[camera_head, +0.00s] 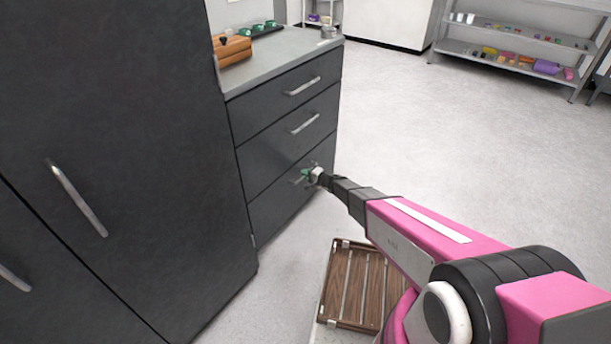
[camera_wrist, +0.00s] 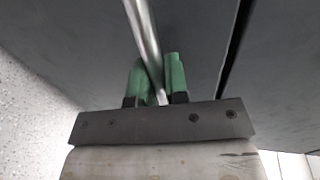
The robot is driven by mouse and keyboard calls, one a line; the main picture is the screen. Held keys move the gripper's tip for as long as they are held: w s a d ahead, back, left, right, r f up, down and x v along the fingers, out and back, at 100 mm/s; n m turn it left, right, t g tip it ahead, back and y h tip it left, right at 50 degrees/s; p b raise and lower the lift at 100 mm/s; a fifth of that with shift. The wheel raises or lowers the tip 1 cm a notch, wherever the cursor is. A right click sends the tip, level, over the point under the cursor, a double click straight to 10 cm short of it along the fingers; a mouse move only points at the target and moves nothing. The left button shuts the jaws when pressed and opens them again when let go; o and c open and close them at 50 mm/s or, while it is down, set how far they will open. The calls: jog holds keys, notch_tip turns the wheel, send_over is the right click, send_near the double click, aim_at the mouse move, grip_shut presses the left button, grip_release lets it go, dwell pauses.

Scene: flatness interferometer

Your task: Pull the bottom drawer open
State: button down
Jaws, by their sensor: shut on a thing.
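The bottom drawer (camera_head: 275,208) is the lowest of three dark grey drawers in the cabinet. Its front looks flush with the drawers above in the head view. My gripper (camera_head: 304,176) is at its bar handle. In the wrist view, the silver handle (camera_wrist: 144,40) runs between the two green fingertips of my gripper (camera_wrist: 156,82). The fingers are shut on it. Part of the handle is hidden behind the fingers and the gripper body. A dark gap (camera_wrist: 234,50) beside the drawer front shows in the wrist view.
The middle drawer (camera_head: 285,132) and top drawer (camera_head: 280,97) above look shut. A wooden box (camera_head: 232,50) stands on the countertop (camera_head: 275,60). A tall dark cabinet (camera_head: 120,130) stands to the left. A slatted wooden rack (camera_head: 350,285) is low in front. Floor to the right is clear.

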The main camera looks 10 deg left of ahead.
jog(key=f+v, duration=0.3)
jog(key=v, duration=1.1)
jog(key=d+f+v, duration=0.1)
jog(key=f+v, duration=0.2)
jog(key=v, duration=1.1)
jog(key=shift+s+d, duration=0.35)
jog(key=shift+s, duration=0.15)
jog(key=c, duration=1.1)
grip_release()
jog(key=shift+c, duration=0.2)
jog(key=v, duration=1)
jog(key=shift+s+d, duration=0.15)
jog(key=shift+d, duration=0.25)
